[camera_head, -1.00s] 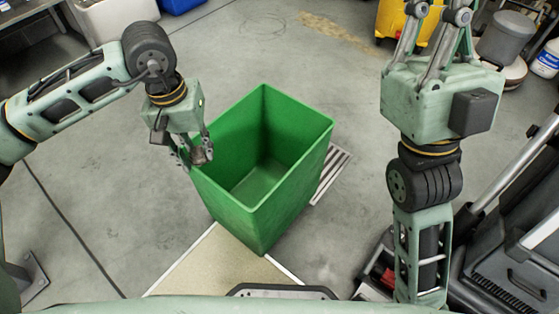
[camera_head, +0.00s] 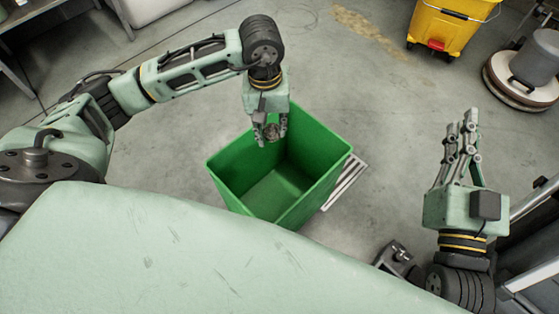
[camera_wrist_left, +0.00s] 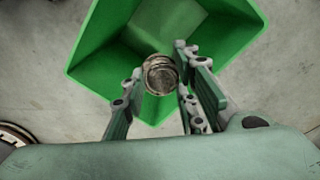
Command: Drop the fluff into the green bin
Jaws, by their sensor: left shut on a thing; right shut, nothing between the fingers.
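The green bin (camera_head: 232,189) stands on the floor in the middle of the head view, its inside empty where I can see it. My left gripper (camera_head: 271,134) is over the bin's far part and is shut on the fluff (camera_head: 272,131), a small grey-brown clump. In the left wrist view the fluff (camera_wrist_left: 160,75) sits between the fingertips of my left gripper (camera_wrist_left: 160,78), with the green bin (camera_wrist_left: 240,25) behind it. My right gripper (camera_head: 463,140) is to the right of the bin, fingers pointing away and empty.
A yellow mop bucket (camera_head: 440,28) stands at the back right, beside a round floor machine (camera_head: 525,75). A floor grate (camera_head: 345,184) lies at the bin's right side. The concrete floor (camera_head: 370,100) between bin and bucket is clear.

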